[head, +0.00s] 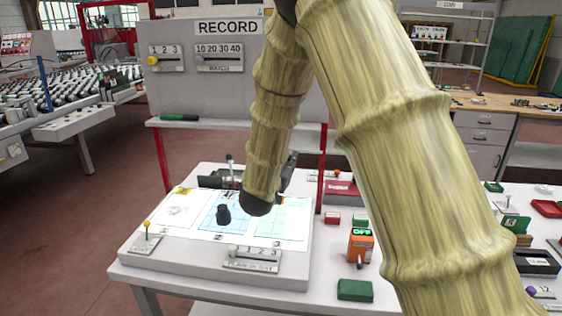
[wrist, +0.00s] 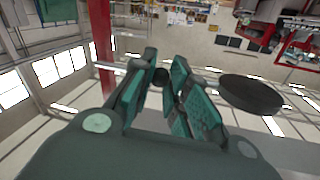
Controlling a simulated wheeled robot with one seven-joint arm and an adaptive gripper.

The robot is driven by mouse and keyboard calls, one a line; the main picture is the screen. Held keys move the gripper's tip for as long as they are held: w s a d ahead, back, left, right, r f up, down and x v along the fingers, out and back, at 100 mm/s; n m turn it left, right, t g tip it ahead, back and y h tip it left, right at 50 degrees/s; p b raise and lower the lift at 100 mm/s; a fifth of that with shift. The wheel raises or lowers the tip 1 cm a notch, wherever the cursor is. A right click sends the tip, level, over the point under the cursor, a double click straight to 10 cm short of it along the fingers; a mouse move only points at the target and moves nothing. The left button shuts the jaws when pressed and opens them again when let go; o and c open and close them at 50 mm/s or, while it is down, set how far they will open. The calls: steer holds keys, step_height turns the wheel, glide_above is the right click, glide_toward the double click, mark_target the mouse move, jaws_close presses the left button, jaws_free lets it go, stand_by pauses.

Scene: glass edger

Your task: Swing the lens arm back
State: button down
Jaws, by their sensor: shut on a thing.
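In the wrist view my gripper (wrist: 160,80) has its two teal-padded fingers closed in around a small dark round knob (wrist: 162,76). The knob shows between the fingertips; what it is fixed to is hidden. A flat dark disc (wrist: 250,94) stands just right of the fingers, and looks like the lens; its link to the knob is not clear. In the head view my arm covers most of the gripper and the lens arm.
The RECORD board (head: 210,85) rises behind, on red posts (head: 161,158). An orange OFF switch box (head: 360,247) and a green block (head: 354,290) sit right of the panel. Floor at left is clear.

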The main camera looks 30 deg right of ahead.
steer(key=shift+d+r, duration=0.1)
steer(key=shift+r, duration=0.15)
steer(key=c, duration=1.7)
jaws_free()
steer(key=shift+w, duration=0.1)
steer(key=o, duration=0.4)
steer(key=shift+d+f, duration=0.1)
steer(key=shift+f, duration=0.1)
steer(key=shift+c, duration=0.2)
steer(key=shift+a, duration=0.2)
steer(key=v, duration=1.2)
steer(key=shift+d, duration=0.15)
